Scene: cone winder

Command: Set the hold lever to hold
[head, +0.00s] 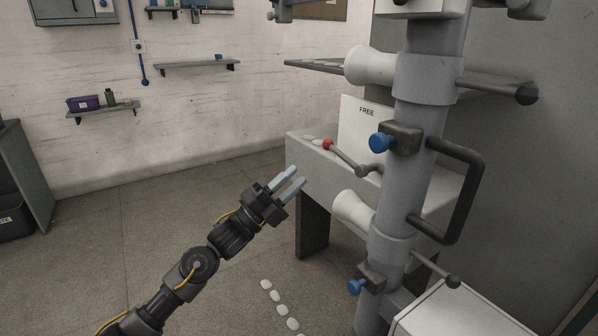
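The hold lever (349,158) is a thin grey arm with a red knob (327,144) at its left end. It slopes down to the right to a pivot beside the thick grey column. Behind it a white plate (362,118) reads "FREE"; the column hides the plate's right part. My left gripper (293,180) is left of and below the red knob, apart from it. Its two pale fingers are spread with a gap between them, and nothing is held. My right gripper is not in view.
The grey column (411,170) carries blue knobs (380,142), white cones (352,211) and a dark loop handle (470,190). A grey bench (312,165) stands behind the lever. White discs (279,309) lie in a row below.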

